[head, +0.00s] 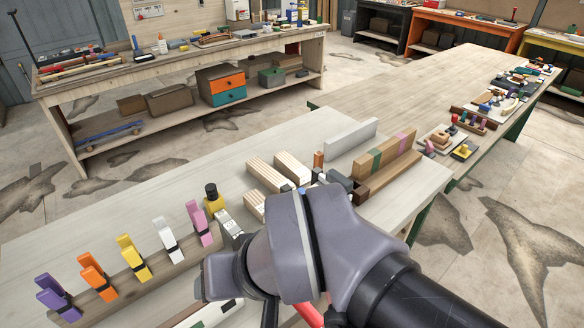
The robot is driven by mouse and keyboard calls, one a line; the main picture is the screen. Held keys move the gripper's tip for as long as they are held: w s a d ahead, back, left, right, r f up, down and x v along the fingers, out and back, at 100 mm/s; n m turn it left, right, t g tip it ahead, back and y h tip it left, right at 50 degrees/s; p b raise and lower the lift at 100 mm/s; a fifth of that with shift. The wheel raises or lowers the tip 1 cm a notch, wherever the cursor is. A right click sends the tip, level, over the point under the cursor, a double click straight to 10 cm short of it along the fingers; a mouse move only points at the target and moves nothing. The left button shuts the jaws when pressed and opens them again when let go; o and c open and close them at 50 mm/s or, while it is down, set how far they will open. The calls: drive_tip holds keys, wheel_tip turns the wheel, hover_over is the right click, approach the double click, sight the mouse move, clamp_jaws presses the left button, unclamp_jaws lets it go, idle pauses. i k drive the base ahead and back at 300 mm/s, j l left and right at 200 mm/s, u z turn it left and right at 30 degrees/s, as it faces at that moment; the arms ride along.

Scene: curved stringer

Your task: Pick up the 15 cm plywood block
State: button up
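Several pale, striped wood blocks lie on the workbench (120,205) in the middle of the head view. One block (264,178) is at the left of the group, and another (291,166) lies just behind and right of it. A third block (255,205) is in front, partly covered by my arm. They look like plywood, but I cannot tell which is the 15 cm one. My arm's wrist is over the bench, in front of the blocks.
A row of coloured clamps, including a purple one (57,298) and a yellow one (134,258), stands on a wooden strip at the left. A black-capped yellow bottle (213,199) stands by the blocks.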

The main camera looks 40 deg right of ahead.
sight(296, 170)
drive_tip(key=k+l, duration=0.1)
drive_tip(key=l, duration=0.3)
drive_tip(key=k+l, duration=0.15)
drive_tip(key=l, duration=0.2)
drive_tip(key=k+l, duration=0.1)
drive_tip(key=l, duration=0.3)
drive_tip(key=k+l, duration=0.1)
drive_tip(key=l, duration=0.3)
drive_tip(key=i+l, duration=0.15)
drive_tip(key=l, duration=0.15)
drive_tip(key=i+l, duration=0.2)
drive_tip(key=i+l+u, duration=0.1)
drive_tip(key=l, duration=0.3)
drive_tip(key=i+l, duration=0.2)
drive_tip(key=l, duration=0.15)
